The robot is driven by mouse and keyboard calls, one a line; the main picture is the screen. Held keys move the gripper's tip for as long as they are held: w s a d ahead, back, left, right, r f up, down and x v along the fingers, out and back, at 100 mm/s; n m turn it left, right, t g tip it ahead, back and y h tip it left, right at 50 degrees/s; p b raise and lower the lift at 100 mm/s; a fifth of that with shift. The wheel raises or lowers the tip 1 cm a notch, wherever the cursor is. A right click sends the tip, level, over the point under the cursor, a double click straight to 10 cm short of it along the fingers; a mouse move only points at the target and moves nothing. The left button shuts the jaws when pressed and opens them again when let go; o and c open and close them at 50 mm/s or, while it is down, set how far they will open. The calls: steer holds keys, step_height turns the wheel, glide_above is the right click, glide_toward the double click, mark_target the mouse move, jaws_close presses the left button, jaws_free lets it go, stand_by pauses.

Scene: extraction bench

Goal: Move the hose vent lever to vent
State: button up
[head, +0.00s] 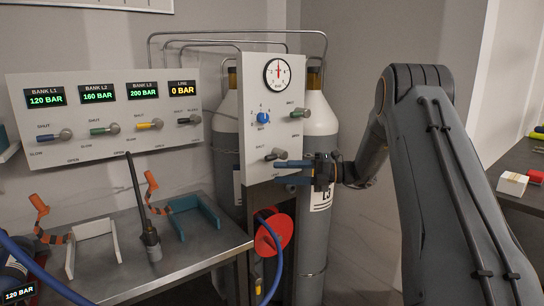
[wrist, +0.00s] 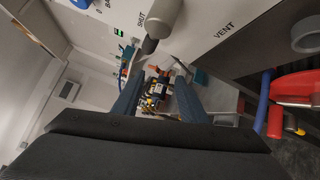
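The hose vent lever (head: 278,154) is low on the white upright panel (head: 255,95). It has a grey body and a dark tip that points left in the head view, on the SHUT side. In the wrist view the lever (wrist: 165,20) is at the top, beside the SHUT label; the VENT label (wrist: 224,29) is to its right. My gripper (head: 278,172) is just below the lever in the head view, its two blue-grey fingers apart. In the wrist view my gripper (wrist: 158,82) is open, with nothing held between its fingers. The lever lies beyond the fingertips, apparently not touched.
The panel also bears a gauge (head: 277,73), a blue knob (head: 263,118) and another lever (head: 299,113). A red hose reel (head: 274,235) with a blue hose is below. Gas cylinders (head: 317,125) stand behind. A bench (head: 190,250) with holders and a radio is at left.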

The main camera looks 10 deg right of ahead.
mark_target(276, 159)
steer(key=d+m, duration=0.1)
steer(key=w+d+r+t+y, duration=0.1)
steer(key=w+d+r+m+t, duration=0.1)
steer(key=shift+w+d+r+m, duration=0.2)
steer(key=shift+d+r+m, duration=0.1)
steer(key=shift+d, duration=0.1)
steer(key=p+x, duration=0.2)
steer(key=x, duration=0.5)
steer(key=shift+a+r, duration=0.1)
steer(key=shift+a, duration=0.15)
jaws_close()
